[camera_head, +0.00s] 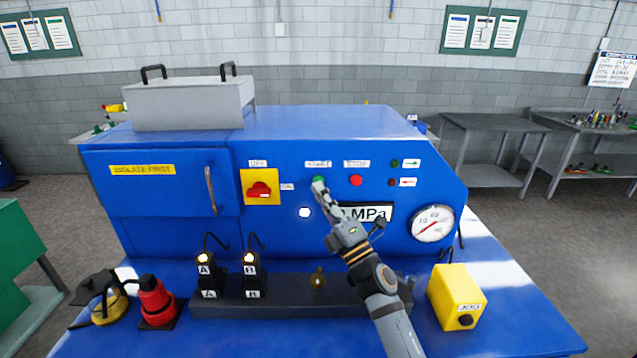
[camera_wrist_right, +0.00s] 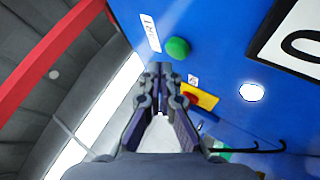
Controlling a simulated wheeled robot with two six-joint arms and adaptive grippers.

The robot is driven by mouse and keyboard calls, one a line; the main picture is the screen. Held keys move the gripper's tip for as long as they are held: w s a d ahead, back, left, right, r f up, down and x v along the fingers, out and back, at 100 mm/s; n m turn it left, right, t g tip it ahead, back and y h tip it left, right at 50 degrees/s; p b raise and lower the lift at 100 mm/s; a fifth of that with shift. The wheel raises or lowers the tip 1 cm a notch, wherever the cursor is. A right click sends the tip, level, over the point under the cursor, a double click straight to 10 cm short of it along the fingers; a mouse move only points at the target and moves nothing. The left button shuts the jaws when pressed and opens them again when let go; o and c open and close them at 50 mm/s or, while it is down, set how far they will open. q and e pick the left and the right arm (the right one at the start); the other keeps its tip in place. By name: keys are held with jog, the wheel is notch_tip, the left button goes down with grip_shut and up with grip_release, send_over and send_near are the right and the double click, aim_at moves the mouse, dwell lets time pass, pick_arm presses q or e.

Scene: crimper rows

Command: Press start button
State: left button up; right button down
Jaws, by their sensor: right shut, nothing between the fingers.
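The green start button (camera_head: 318,180) sits on the blue machine's front panel, under a small white label. It also shows in the right wrist view (camera_wrist_right: 177,48), just beyond my fingertips. My right gripper (camera_head: 321,189) is shut and empty, with its tips at or very close to the button's lower edge; I cannot tell whether they touch. In the right wrist view the shut fingers (camera_wrist_right: 159,68) point up, a little left of and below the button. The red stop button (camera_head: 356,180) is to the right of the start button. My left gripper is not in view.
A yellow plate with a red rotary switch (camera_head: 259,188) is left of the button. A white lamp (camera_head: 304,212), an MPa display (camera_head: 378,213) and a round gauge (camera_head: 432,224) are nearby. Below stand black blocks A (camera_head: 207,275) and B (camera_head: 251,275) and a yellow box (camera_head: 456,297).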

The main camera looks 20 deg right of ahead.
jog(key=shift+w, duration=0.15)
dwell(0.7)
jog(key=shift+w+d, duration=0.1)
jog(key=shift+w, duration=0.2)
jog(key=shift+w+d, duration=0.15)
jog(key=shift+w, duration=0.3)
dwell(0.7)
jog(key=shift+s, duration=0.1)
jog(key=shift+s+a, duration=0.25)
jog(key=shift+s, duration=0.55)
jog(key=shift+s, duration=0.1)
jog(key=s, duration=0.2)
jog(key=s+a+p, duration=0.1)
jog(key=s, duration=0.1)
jog(key=shift+s+a, duration=0.2)
jog(key=shift+s, duration=0.1)
